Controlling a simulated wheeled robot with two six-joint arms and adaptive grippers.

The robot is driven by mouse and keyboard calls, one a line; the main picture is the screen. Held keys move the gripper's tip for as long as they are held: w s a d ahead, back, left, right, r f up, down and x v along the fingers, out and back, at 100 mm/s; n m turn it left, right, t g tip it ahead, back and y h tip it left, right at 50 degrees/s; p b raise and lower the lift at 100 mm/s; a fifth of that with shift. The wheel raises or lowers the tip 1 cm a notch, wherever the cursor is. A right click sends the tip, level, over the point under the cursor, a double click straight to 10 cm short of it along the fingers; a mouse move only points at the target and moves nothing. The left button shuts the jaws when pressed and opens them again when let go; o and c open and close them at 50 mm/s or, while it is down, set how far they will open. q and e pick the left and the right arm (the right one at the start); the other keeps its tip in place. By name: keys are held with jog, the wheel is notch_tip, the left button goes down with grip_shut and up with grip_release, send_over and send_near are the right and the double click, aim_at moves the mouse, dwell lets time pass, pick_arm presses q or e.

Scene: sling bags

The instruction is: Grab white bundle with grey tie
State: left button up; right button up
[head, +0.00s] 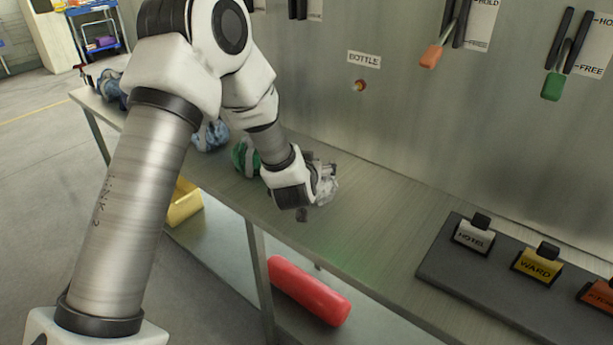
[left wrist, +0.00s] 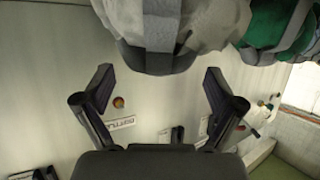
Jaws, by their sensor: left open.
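The white bundle (head: 328,190) sits on the long table just beyond my left gripper (head: 313,190), which partly hides it in the head view. In the left wrist view, the white bundle (left wrist: 205,25) is at the top, with its grey tie (left wrist: 160,30) running down its middle. My left gripper (left wrist: 159,72) is open, with its fingers spread below and to either side of the bundle in that view. Nothing is held between them. My right gripper is not in view.
A green bundle with a grey strap (head: 243,157) lies close to the white one, left of my forearm. Blue-and-white bundles (head: 212,135) lie farther left. A dark board (head: 450,262) with labelled stands is at the right. The table between is clear.

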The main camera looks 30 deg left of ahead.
pick_arm(q)
jog(key=x, duration=0.3)
jog(key=shift+f, duration=0.2)
jog(key=shift+s+d+r, duration=0.2)
jog(key=shift+s+r, duration=0.1)
jog(key=shift+s, duration=0.05)
jog(key=shift+c, duration=0.6)
jog(key=shift+s+r, duration=0.1)
jog(key=c, duration=0.6)
grip_shut()
